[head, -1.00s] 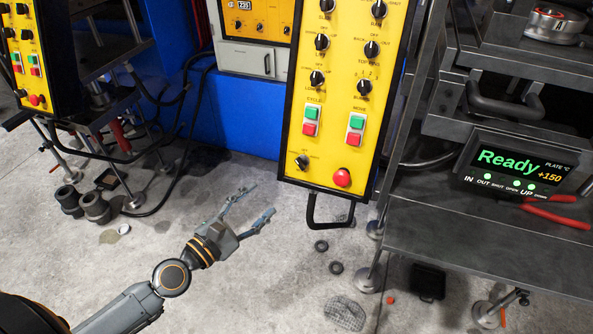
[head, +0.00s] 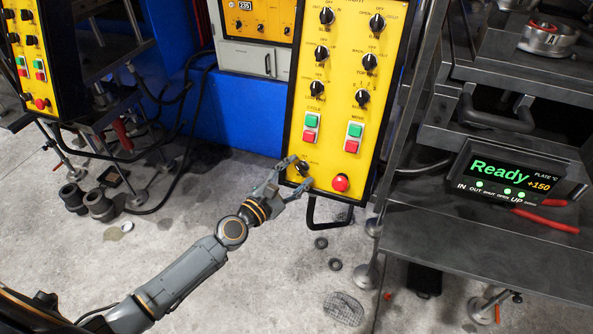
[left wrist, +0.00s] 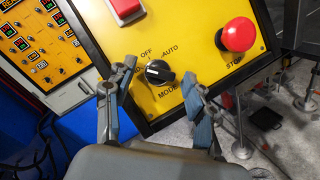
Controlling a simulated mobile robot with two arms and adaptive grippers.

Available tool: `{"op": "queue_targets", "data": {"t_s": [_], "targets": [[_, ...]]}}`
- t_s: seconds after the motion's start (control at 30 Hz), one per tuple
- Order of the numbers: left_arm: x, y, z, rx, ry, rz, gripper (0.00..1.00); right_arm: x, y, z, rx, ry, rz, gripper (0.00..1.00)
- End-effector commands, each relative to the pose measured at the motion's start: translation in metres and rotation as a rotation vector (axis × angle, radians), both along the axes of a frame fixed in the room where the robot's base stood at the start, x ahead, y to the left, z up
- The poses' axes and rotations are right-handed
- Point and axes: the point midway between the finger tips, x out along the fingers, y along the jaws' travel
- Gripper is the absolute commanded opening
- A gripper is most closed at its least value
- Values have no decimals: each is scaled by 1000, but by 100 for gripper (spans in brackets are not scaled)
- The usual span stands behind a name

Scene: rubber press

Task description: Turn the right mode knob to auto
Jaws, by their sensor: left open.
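The right mode knob (left wrist: 160,73) is black with a white mark and sits low on the yellow panel, labelled MODE. In the left wrist view OFF stands above it and AUTO to its upper right. Its white mark is on the left side, away from AUTO. It also shows in the head view (head: 302,167), partly covered by my gripper. My left gripper (head: 300,171) is open at the panel's lower left corner. In the left wrist view its fingers (left wrist: 160,76) stand on either side of the knob, apart from it. My right gripper is in neither view.
The red stop button (left wrist: 238,34) is right of the knob. Green and red push buttons (head: 310,126) are above it. A black handle (head: 328,214) hangs below the panel. A steel press table (head: 480,250) and a Ready display (head: 515,175) stand to the right.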

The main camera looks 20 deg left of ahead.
Motion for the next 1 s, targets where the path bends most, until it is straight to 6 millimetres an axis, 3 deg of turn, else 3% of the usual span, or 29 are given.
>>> {"op": "queue_targets", "data": {"t_s": [0.33,0.6,1.0], "targets": [[3,-1,0,1,0,0,53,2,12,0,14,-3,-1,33],[3,-1,0,1,0,0,0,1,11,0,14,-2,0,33],[3,0,2,72,-2,-25,0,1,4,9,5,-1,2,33]]}}
